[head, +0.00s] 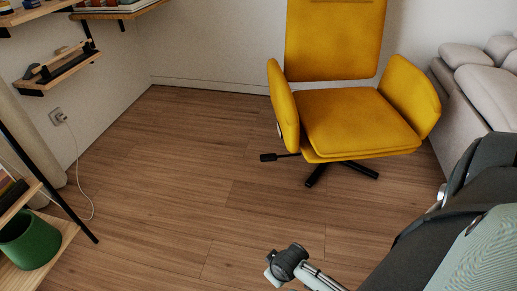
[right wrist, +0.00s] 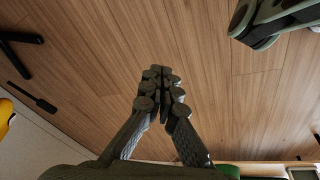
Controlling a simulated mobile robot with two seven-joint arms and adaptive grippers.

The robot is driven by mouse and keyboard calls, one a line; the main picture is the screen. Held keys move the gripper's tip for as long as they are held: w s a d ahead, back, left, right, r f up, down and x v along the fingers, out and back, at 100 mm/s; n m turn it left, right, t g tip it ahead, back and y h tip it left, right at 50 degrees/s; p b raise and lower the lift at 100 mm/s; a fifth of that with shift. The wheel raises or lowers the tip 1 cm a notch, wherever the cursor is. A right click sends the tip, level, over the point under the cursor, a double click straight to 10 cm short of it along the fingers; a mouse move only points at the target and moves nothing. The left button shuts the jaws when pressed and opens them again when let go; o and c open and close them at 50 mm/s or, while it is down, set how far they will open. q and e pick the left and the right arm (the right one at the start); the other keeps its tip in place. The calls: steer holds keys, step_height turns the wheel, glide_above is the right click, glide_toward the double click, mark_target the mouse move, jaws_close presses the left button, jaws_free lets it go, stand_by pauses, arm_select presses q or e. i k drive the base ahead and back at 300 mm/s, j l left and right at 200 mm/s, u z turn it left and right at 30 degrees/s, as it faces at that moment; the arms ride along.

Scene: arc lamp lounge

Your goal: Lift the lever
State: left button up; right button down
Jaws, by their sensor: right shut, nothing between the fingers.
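The lever (head: 275,156) is a thin black rod with a flat paddle end. It sticks out to the left from under the seat of the yellow chair (head: 360,122), a little above the wooden floor. In the right wrist view the lever (right wrist: 32,98) shows at the left edge, with a bit of the yellow chair (right wrist: 5,115) beside it. My right gripper (right wrist: 162,74) is shut and empty, over bare floor and apart from the lever. My left gripper is out of view.
Black chair legs (head: 342,173) spread below the seat. A grey sofa (head: 470,85) stands at the right. A shelf with a green pot (head: 29,240) and a white cable (head: 80,170) are at the left. The floor (head: 180,175) between is clear.

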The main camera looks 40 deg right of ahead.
mark_target(269, 157)
steer(key=i+l, duration=0.1)
steer(key=i, duration=0.7)
steer(key=i+l, duration=0.1)
steer(key=i, duration=0.7)
steer(key=i+z, duration=0.15)
steer(key=z, duration=1.55)
